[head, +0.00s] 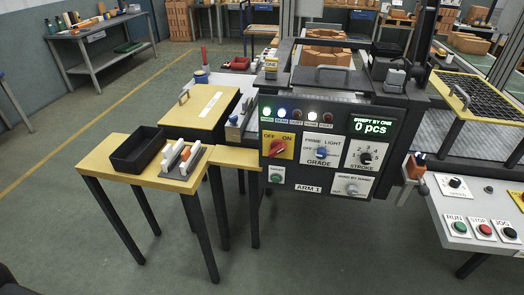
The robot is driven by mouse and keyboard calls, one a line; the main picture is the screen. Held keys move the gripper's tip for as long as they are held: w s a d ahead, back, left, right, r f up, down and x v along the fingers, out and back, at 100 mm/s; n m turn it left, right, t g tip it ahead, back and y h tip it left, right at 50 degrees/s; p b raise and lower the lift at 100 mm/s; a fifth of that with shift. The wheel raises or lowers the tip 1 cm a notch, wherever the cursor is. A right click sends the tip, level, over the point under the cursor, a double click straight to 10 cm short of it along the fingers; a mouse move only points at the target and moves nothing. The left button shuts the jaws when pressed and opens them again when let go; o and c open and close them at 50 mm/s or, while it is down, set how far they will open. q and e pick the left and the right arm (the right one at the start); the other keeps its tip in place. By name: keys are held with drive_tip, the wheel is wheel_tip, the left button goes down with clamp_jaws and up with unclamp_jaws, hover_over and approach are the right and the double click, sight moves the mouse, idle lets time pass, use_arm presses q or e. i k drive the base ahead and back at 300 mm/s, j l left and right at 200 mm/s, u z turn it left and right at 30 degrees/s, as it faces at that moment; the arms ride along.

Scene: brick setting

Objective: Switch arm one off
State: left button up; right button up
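The ARM 1 control panel (308,188) is a dark box facing me in the middle of the head view. Its yellow switch plate (266,152) is marked OFF on the left and ON on the right. A green display (372,126) reads "SWEPT BY ONE 0 pcs". Neither gripper is in view.
The panel also has a blue GRADE knob (321,152), a black STROKE knob (365,158) and a green button (276,178). A yellow-topped table with a black tray (138,149) stands at left. A RUN, STOP and JOG console (470,214) stands at right. Floor in front is clear.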

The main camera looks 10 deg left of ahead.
sight(277, 146)
drive_tip(key=j, duration=1.65)
drive_tip(key=i, duration=0.05)
